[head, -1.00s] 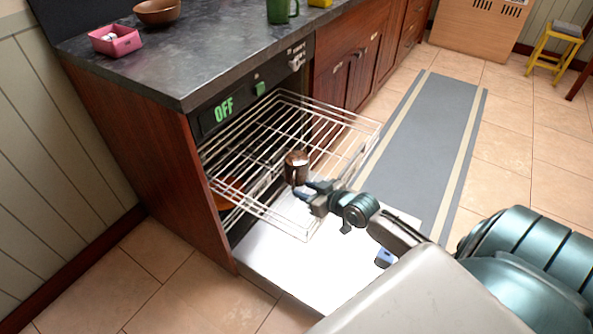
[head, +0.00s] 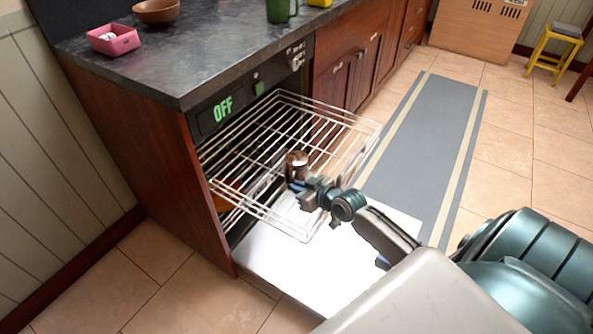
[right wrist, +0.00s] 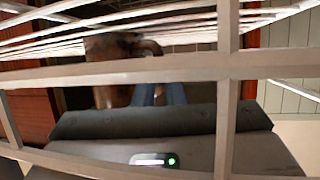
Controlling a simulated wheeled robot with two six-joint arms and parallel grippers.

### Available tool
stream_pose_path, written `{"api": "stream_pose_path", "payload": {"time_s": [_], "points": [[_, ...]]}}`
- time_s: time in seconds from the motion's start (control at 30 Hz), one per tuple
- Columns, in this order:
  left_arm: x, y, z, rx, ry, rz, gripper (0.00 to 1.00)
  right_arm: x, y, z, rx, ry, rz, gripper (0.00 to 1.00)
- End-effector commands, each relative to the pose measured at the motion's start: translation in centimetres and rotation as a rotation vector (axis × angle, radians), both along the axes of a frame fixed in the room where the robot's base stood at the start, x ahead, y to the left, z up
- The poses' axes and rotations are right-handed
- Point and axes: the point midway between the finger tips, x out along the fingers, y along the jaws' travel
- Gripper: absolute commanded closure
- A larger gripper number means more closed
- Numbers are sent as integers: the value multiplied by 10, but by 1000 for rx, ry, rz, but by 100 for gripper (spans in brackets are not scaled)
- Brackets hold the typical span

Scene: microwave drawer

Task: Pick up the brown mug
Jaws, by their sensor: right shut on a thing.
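The brown mug (head: 297,160) is at the pulled-out wire rack of the dishwasher, with a pale patch at its top. It also shows in the right wrist view (right wrist: 108,62), partly behind rack wires, with its handle (right wrist: 149,47) toward the right. My right gripper (head: 299,187) reaches in from the right, its blue fingers at the mug's near, lower side. In the right wrist view the fingers (right wrist: 158,93) are close together and shut on the mug; wires hide the exact contact. My left gripper is not in view.
The wire rack (head: 352,120) surrounds the mug, and its bars cross right before the wrist camera. The open white door (head: 285,262) lies below. A reddish dish (head: 228,197) is lower inside. The counter (head: 215,60) holds a pink container (head: 113,40), a bowl and a green mug.

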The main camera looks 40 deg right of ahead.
Motion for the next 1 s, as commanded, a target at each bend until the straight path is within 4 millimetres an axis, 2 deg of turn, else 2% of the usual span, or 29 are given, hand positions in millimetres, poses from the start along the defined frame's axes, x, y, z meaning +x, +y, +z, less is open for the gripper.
{"api": "stream_pose_path", "payload": {"time_s": [0.13,0.23,0.5,0.67,0.8,1.0], "points": [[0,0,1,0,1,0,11,0,0,3,-1,-2,0,100],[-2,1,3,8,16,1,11,0,0,12,-1,-4,2,100],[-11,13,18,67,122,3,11,1,0,67,-3,-6,3,100],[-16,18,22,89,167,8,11,1,0,91,-2,-5,2,100],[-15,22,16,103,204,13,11,1,0,107,-1,-3,1,100],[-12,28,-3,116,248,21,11,0,0,119,-1,-2,0,100]]}}
